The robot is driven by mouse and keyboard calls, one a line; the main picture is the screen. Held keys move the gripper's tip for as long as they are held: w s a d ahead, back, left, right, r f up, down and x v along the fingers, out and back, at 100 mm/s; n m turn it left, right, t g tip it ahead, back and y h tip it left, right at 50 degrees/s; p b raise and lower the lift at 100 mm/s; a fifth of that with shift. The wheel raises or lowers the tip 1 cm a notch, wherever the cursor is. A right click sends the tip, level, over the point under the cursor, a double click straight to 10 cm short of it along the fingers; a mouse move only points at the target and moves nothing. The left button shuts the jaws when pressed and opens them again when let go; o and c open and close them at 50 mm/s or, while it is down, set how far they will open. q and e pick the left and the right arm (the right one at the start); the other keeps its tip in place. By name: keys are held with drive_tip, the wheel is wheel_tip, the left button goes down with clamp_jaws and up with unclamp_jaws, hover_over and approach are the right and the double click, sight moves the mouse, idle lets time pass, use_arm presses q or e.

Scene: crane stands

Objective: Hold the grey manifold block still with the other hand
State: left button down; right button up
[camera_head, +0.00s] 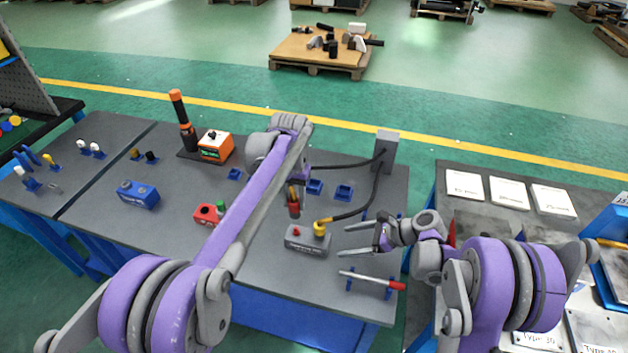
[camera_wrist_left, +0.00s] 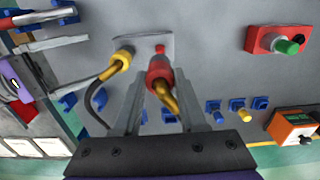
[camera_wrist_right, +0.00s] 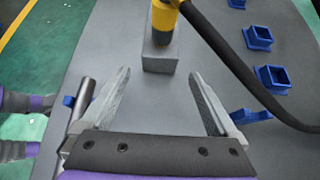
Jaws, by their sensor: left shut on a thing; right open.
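The grey manifold block (camera_head: 305,241) sits on the dark table in the head view, with a red port and a yellow connector (camera_head: 321,228) on top. A black hose runs from the yellow connector. My right gripper (camera_head: 343,242) is open just right of the block. In the right wrist view, the block's end (camera_wrist_right: 160,58) lies ahead, between the lines of the open fingers. My left gripper (camera_wrist_left: 162,90) is shut on a red coupler (camera_wrist_left: 159,72) with a yellow-brown end. The coupler is near the block's red port; I cannot tell if they touch.
A grey post (camera_head: 387,150) with hoses stands behind. Blue holders (camera_head: 344,192) are near it. A red-handled tool (camera_head: 372,280) rests on blue supports in front of my right gripper. A red box with a green button (camera_head: 209,214) is to the left.

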sight(329, 244)
drive_tip(key=shift+x, duration=3.75)
clamp_jaws()
